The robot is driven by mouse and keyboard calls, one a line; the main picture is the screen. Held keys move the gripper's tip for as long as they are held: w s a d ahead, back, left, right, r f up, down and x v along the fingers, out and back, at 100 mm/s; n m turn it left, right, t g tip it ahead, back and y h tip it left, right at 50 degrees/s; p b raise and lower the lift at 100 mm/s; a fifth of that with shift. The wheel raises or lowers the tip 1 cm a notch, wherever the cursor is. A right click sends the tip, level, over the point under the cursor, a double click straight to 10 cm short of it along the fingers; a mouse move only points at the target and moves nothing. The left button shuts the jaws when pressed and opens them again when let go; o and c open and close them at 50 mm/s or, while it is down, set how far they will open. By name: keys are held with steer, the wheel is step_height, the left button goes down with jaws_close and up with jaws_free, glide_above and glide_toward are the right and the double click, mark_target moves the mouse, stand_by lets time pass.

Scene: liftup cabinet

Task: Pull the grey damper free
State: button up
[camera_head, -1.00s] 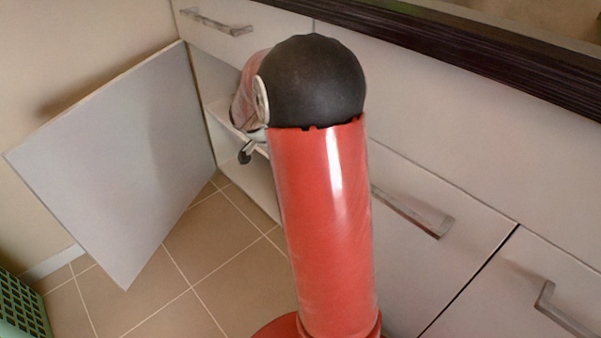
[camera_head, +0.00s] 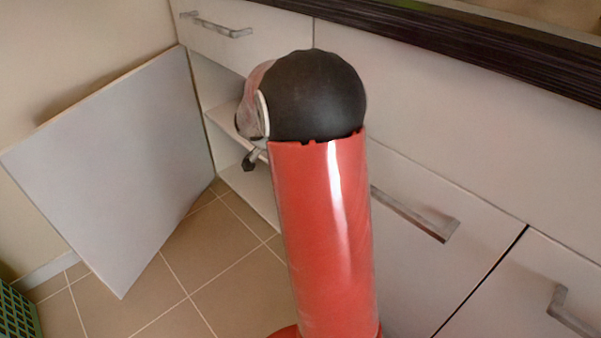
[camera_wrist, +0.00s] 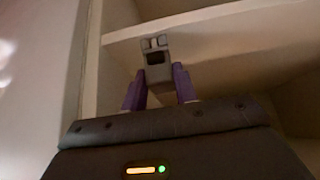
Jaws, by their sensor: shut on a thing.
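The grey damper (camera_wrist: 155,62) is a small grey block with a dark recess, in the upper middle of the wrist view. My gripper (camera_wrist: 160,84) has its two purple fingers on either side of the damper's lower part and is shut on it. Behind the damper is the pale front edge of a cabinet shelf (camera_wrist: 205,20). I cannot tell whether the damper touches the shelf or the cabinet.
The open cabinet door (camera_head: 110,165) stands out to the left of the cabinet opening (camera_head: 235,130). Drawer fronts with metal handles (camera_head: 415,214) lie close on the right. A green basket (camera_head: 18,310) is at the lower left. Tiled floor (camera_head: 205,260) is clear in front.

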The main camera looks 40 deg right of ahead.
jaws_close()
steer(key=shift+r, duration=0.9)
steer(key=shift+r+p, duration=1)
steer(key=shift+r, duration=1.1)
